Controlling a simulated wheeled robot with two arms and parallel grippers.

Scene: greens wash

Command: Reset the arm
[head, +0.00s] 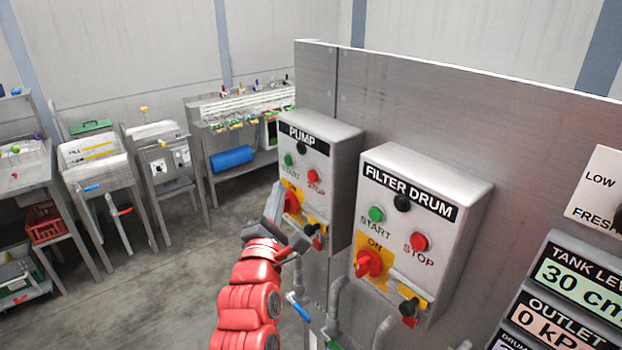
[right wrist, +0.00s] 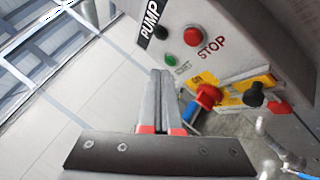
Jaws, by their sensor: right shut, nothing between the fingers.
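My right arm comes up from the bottom of the head view, red, and its gripper (head: 273,203) is in front of the left edge of the PUMP control box (head: 345,155). In the right wrist view my right gripper (right wrist: 160,85) has its two grey fingers together and empty, pointing past the box's START side. The red rotary switch (right wrist: 208,96) on its yellow plate is just right of the fingers, apart from them in that picture. My left gripper is out of view.
The FILTER DRUM box (head: 440,190) is mounted right of the PUMP box on a grey metal panel (head: 480,115). Pipes (head: 335,300) and a blue-handled valve (head: 298,307) sit below. Sinks and shelves stand at the back left. Open floor (head: 175,290) lies left of my arm.

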